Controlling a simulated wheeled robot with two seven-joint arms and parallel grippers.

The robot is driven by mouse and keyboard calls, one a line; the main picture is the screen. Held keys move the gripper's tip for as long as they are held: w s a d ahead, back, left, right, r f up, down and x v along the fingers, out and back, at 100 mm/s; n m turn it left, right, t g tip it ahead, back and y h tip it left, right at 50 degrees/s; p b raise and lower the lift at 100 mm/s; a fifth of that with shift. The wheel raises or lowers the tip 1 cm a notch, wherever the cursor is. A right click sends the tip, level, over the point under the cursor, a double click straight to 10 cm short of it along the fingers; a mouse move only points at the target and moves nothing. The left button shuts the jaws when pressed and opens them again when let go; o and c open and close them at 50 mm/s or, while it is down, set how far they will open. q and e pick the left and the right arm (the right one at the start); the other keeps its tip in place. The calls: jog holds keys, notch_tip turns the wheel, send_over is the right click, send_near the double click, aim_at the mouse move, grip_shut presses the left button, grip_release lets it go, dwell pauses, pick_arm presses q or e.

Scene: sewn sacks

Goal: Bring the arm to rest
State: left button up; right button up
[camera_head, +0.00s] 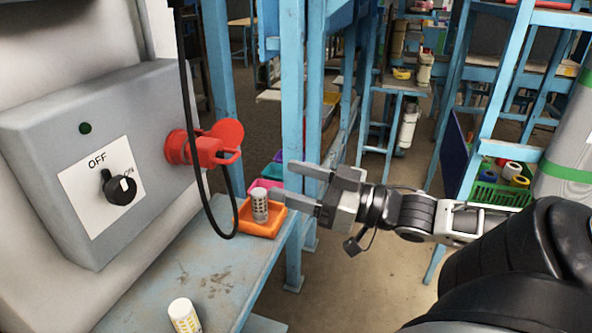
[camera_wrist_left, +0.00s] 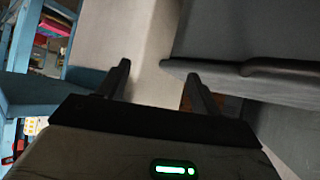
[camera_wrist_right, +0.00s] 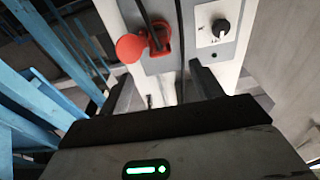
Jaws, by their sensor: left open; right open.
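My right gripper (camera_head: 292,186) reaches in from the right in the head view. It is open, with nothing between its fingers, and is held in the air in front of a blue post. In the right wrist view my right gripper (camera_wrist_right: 158,90) points towards the grey control box (camera_wrist_right: 185,55), with a gap to it. My left gripper (camera_wrist_left: 160,85) shows only in its own wrist view. It is open and empty, facing pale and dark grey surfaces. My left arm is not in the head view.
The control box (camera_head: 60,130) has a black knob (camera_head: 119,187) and a red plug (camera_head: 190,147) with a black cable. An orange tray (camera_head: 262,222) holds a grey cylinder (camera_head: 260,203) on the blue bench (camera_head: 190,275). A white cylinder (camera_head: 184,314) stands nearer. Blue frames (camera_head: 292,110) stand behind.

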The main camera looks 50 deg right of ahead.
dwell(0.4)
jog(key=s+f+m+g+h, duration=0.3)
jog(key=f+h, duration=0.3)
jog(key=f, duration=1.2)
jog(key=s+a+f+g, duration=0.1)
jog(key=a+f+g, duration=0.1)
jog(key=a+f, duration=0.5)
jog(key=s+a+f+n+g+y, duration=0.1)
jog(key=a+f, duration=0.5)
jog(key=a, duration=0.7)
jog(key=shift+f+g, duration=0.4)
jog(key=shift+g, duration=0.3)
jog(key=shift+s, duration=0.1)
